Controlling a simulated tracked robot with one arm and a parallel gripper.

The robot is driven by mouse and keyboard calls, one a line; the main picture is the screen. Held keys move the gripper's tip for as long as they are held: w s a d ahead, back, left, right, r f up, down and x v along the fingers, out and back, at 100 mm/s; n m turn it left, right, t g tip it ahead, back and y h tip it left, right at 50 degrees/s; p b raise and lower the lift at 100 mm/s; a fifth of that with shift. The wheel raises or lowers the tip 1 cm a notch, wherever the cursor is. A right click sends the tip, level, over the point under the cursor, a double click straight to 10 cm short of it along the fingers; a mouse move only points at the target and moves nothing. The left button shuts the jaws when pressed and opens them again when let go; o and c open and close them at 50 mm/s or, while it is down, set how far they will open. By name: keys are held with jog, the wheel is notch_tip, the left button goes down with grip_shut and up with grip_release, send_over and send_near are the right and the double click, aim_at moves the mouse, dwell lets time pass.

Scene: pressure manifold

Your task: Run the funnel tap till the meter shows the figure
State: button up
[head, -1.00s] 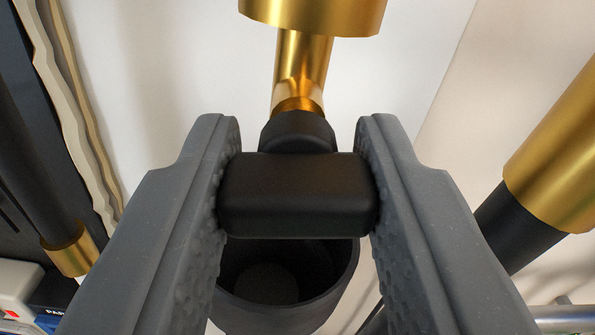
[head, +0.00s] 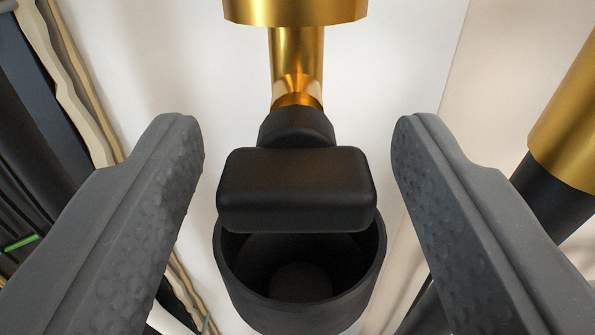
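The tap's black handle (head: 296,190) is a rounded block at the end of a brass stem (head: 297,60), in the middle of the head view. A black round cup, which looks like the funnel (head: 300,318), opens just below and behind the handle. My gripper (head: 298,135) is open, with one grey finger on each side of the handle and a clear gap to both. No meter shows in this view.
A large brass and black pipe (head: 570,120) stands close to the right finger. Dark parts and wavy beige strips (head: 65,85) lie at the left. A pale wall is behind the tap.

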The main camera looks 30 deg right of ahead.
jog(key=b+v, duration=0.3)
jog(key=v, duration=1)
jog(key=shift+s+a, duration=0.25)
dwell(0.7)
